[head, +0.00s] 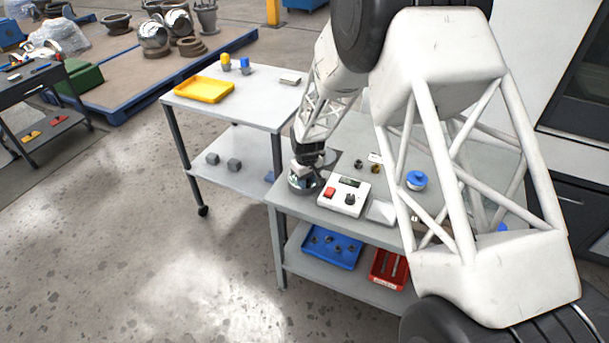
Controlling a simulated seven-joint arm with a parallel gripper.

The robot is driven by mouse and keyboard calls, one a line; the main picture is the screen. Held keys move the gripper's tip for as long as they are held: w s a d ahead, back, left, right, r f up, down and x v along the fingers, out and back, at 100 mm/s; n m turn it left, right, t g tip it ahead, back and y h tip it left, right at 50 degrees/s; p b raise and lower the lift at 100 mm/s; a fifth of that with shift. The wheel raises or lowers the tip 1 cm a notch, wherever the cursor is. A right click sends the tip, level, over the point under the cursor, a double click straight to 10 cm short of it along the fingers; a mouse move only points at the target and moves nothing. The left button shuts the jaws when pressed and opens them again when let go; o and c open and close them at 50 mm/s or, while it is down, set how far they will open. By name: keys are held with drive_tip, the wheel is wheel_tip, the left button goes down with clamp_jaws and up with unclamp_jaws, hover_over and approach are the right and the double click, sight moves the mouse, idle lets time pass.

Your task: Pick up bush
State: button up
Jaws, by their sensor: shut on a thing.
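My gripper (306,168) is over the left end of the grey workbench (300,208). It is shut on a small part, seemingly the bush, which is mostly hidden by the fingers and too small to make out. A round metallic valve body (300,184) is directly below the gripper at the bench's left corner. I cannot tell whether the held part touches it. A small dark part (358,163) and a small brass-coloured part (376,169) lie farther back on the bench.
A white box with a red button (345,195) stands right of the gripper. A blue round part (416,180) is farther right. A blue tray (332,247) and a red bin (388,270) are on the lower shelf. A side table holds a yellow tray (205,90).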

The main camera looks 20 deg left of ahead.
drive_tip(key=s+d+r, duration=0.1)
drive_tip(key=s+d, duration=0.5)
drive_tip(key=s, duration=0.2)
drive_tip(key=shift+s+d, duration=0.3)
drive_tip(key=shift+s, duration=0.1)
drive_tip(key=shift+d, duration=0.1)
idle(0.4)
drive_tip(key=s+d+m, duration=0.2)
drive_tip(key=d, duration=1)
drive_tip(key=s+d+m, duration=0.2)
drive_tip(key=d, duration=1.1)
drive_tip(key=shift+d+r+m, duration=0.15)
drive_tip(key=shift+d+m, duration=0.15)
drive_tip(key=shift+w, duration=0.15)
drive_tip(key=w+a, duration=0.1)
drive_tip(key=w, duration=0.4)
drive_tip(key=w+a+f, duration=0.1)
drive_tip(key=w+a, duration=0.1)
drive_tip(key=w, duration=0.3)
drive_tip(key=w+a, duration=0.2)
drive_tip(key=w, duration=0.3)
drive_tip(key=shift+a+f, duration=0.15)
drive_tip(key=shift+f, duration=0.1)
